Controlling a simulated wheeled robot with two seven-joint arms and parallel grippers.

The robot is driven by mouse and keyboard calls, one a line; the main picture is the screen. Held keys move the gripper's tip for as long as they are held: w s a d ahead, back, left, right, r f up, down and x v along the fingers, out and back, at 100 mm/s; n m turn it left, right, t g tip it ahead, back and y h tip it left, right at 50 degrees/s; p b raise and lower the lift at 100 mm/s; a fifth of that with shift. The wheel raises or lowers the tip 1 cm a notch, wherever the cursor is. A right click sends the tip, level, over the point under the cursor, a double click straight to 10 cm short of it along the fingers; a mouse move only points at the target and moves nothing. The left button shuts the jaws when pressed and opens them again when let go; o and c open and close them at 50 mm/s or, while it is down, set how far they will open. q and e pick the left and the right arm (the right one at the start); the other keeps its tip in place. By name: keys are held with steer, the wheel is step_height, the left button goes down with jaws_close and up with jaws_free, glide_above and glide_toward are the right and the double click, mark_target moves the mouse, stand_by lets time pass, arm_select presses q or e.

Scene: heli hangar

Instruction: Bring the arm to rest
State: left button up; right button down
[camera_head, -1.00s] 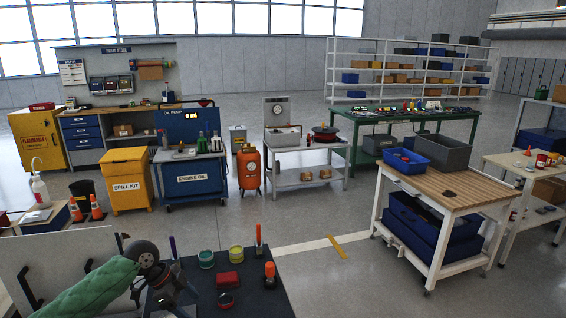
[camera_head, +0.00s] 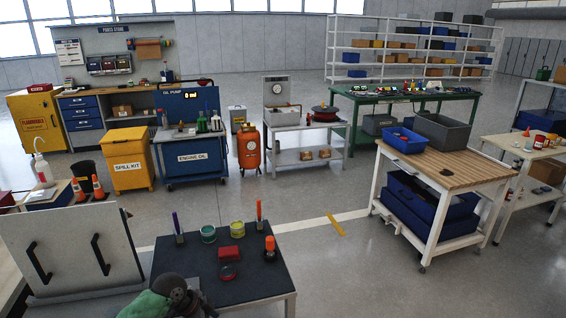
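One of my arms, in a green sleeve with a dark round joint (camera_head: 172,290), shows at the bottom edge, low in front of the dark-topped table (camera_head: 262,282). Its gripper fingers cannot be made out, so I cannot tell whether they are open or shut. No other arm is in view. On the dark table stand a green tin (camera_head: 208,233), a yellow-green tin (camera_head: 237,230), a red block (camera_head: 231,254), a dark red ring-shaped thing (camera_head: 228,272), an orange-topped piece (camera_head: 269,246), an orange stick (camera_head: 259,212) and a purple stick (camera_head: 177,226).
A white panel with two black handles (camera_head: 75,250) stands left of the dark table. A wooden-topped cart (camera_head: 450,170) with a blue bin (camera_head: 405,140) and a grey bin (camera_head: 443,136) stands right. Yellow spill kit (camera_head: 128,165) and orange tank (camera_head: 249,150) stand behind. Open floor (camera_head: 370,275) lies between.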

arm_select(q)
steer(key=s+d+f+n, duration=0.35)
steer(key=s+f, duration=0.35)
steer(key=f, duration=0.3)
steer(key=s+f+n+y, duration=0.2)
steer(key=s+f+n, duration=0.2)
steer(key=s+f, duration=0.3)
steer(key=s+f+n+y, duration=0.2)
steer(key=s+f, duration=0.6)
steer(key=s, duration=1)
steer(key=shift+d+f+n+y, duration=0.2)
steer(key=shift+d+n+y, duration=0.2)
steer(key=shift+n, duration=0.85)
